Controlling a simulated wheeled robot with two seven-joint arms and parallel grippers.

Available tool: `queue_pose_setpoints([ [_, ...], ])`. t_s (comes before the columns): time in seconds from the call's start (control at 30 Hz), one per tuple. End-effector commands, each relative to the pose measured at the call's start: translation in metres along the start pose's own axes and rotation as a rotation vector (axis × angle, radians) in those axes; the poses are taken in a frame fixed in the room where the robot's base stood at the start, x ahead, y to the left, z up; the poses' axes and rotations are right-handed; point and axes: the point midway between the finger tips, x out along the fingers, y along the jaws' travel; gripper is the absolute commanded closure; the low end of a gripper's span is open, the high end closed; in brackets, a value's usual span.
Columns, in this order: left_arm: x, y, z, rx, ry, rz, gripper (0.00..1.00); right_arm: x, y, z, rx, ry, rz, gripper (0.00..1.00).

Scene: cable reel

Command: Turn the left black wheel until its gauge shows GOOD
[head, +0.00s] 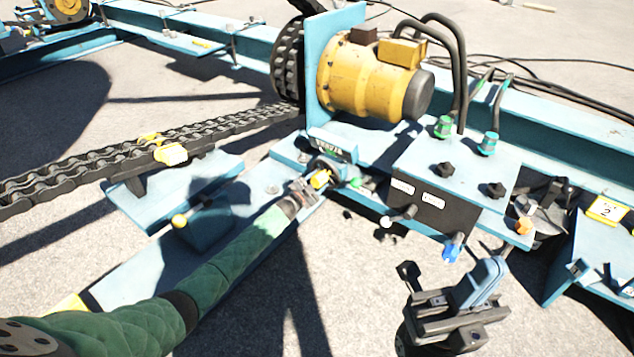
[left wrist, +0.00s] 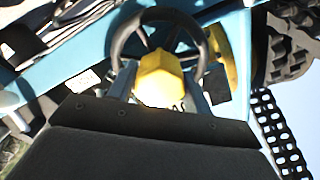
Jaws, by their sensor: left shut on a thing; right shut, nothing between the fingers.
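The left black wheel (head: 328,170) stands at the front of the blue frame, below the yellow motor. My right gripper (head: 470,295) is shut and empty, over the ground at the lower right.
A yellow motor (head: 365,75) and a large chain (head: 220,128) stand behind and left. A blue box (head: 455,170) with black knobs and a dark labelled front is right of the wheel. Ground between the arms is clear.

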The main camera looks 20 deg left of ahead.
Motion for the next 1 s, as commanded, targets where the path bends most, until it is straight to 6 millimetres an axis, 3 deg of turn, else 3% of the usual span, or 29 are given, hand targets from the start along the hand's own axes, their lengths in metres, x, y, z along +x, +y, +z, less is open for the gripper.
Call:
queue_pose_setpoints([
  [0.67, -0.0003, 0.0014, -0.0001, 0.069, 0.001, 0.001, 0.92, 0.0018, 0.0005, 0.0005, -0.002, 0.006, -0.007, 1.00],
  [0.7, -0.0004, 0.0015, -0.0001, 0.069, 0.001, 0.001, 0.45, 0.0021, 0.0006, 0.0005, -0.003, 0.007, -0.005, 1.00],
  [0.8, -0.0003, 0.0013, 0.0000, 0.068, 0.001, 0.001, 0.31, 0.0026, 0.0007, 0.0007, -0.004, 0.009, -0.002, 1.00],
  [1.0, -0.0002, 0.0007, 0.0000, 0.068, 0.000, 0.001, 0.31, 0.0028, 0.0007, 0.0007, -0.004, 0.009, -0.001, 1.00],
])
